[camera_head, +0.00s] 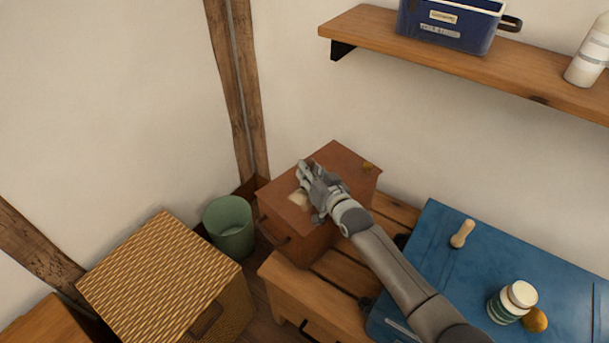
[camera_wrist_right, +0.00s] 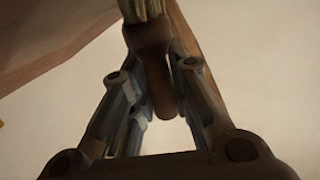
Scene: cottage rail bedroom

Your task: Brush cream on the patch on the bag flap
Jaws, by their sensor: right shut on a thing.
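The brown box-shaped bag (camera_head: 345,160) stands on a slatted wooden bench, its top flap facing up. A pale cream patch (camera_head: 298,198) shows on the flap near its left edge. My right gripper (camera_head: 308,178) is over the flap, just beside the patch, and partly hides this area. In the wrist view my right gripper (camera_wrist_right: 158,95) is shut on a brush with a dark brown handle (camera_wrist_right: 152,45) and pale bristles (camera_wrist_right: 140,8). Whether the bristles touch the flap cannot be told. In the head view the brush is hard to make out. My left gripper is not in view.
A blue case (camera_head: 420,255) at the right bears a wooden peg-like thing (camera_head: 462,234), a jar (camera_head: 505,305) and a tan ball (camera_head: 535,320). A green bin (camera_head: 230,228) and wicker box (camera_head: 160,265) stand left. A wall shelf (camera_head: 370,32) is above.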

